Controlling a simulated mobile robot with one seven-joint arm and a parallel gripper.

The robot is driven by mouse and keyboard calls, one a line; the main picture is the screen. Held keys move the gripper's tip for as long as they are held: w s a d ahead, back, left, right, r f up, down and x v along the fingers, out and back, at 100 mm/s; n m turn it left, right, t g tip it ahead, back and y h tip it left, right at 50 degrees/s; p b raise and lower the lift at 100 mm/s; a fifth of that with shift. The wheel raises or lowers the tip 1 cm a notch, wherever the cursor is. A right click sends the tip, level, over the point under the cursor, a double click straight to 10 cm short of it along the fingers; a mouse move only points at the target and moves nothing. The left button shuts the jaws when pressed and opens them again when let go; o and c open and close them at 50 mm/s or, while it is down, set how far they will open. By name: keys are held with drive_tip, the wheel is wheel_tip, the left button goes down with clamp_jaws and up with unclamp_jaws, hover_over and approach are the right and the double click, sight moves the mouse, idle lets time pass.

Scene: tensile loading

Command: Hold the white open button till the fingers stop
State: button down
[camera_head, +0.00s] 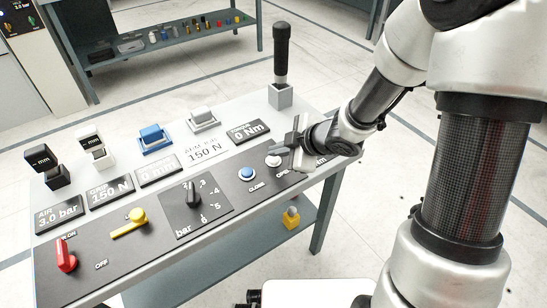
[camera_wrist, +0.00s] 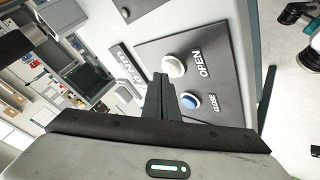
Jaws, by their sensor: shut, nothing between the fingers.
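The white OPEN button (camera_head: 273,160) sits at the right end of the dark console panel. In the wrist view my gripper (camera_wrist: 160,82) points at the panel just left of the button. I cannot tell whether the tips touch it. The blue CLOSE button (camera_head: 247,173) is left of the white one; it also shows in the wrist view (camera_wrist: 190,101).
A black upright lever (camera_head: 281,60) stands at the console's back right. A rotary bar dial (camera_head: 194,195), a yellow handle (camera_head: 129,223) and a red switch (camera_head: 65,255) lie to the left. Several display plates line the back, including a 0 Nm plate (camera_head: 248,132).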

sight(277, 160)
drive_tip(key=shift+f+b, duration=0.4)
drive_tip(key=shift+f, duration=0.15)
idle(1.5)
drive_tip(key=shift+r, duration=0.15)
idle(0.7)
drive_tip(key=shift+r+p, duration=0.8)
drive_tip(key=shift+p, duration=0.2)
wheel_tip(277, 160, up, 5)
drive_tip(key=p, duration=0.5)
drive_tip(key=shift+r, duration=0.1)
